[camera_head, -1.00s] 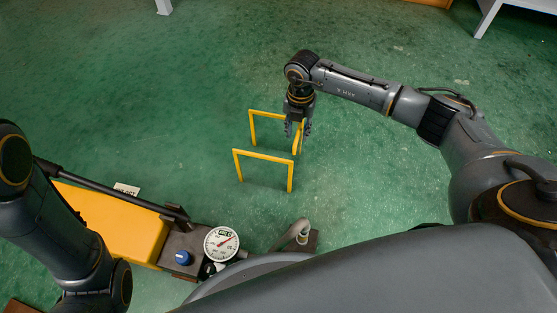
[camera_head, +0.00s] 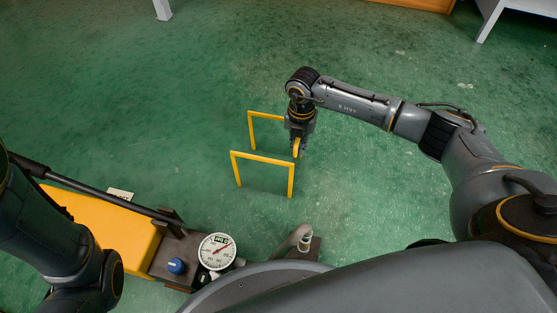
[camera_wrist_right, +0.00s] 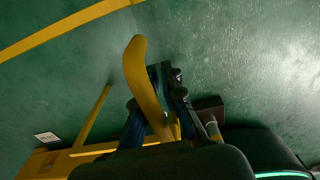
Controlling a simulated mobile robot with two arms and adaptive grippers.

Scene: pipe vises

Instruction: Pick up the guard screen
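The guard screen (camera_head: 263,157) shows in the head view as a yellow tube frame with two upright hoops, standing on the green floor. My right gripper (camera_head: 298,147) points down at the bar on its right side, and its fingers look shut on that bar. In the right wrist view the yellow bar (camera_wrist_right: 143,75) runs up between the dark fingers of the right gripper (camera_wrist_right: 158,112). The fingers partly hide the bar. My left arm shows at the left edge of the head view, but its gripper is out of view.
A yellow machine body (camera_head: 98,228) with a dark block, a blue knob (camera_head: 176,266) and a round dial gauge (camera_head: 216,251) stands at the lower left. A long dark bar (camera_head: 100,198) lies along it. The floor behind and left of the frame is clear.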

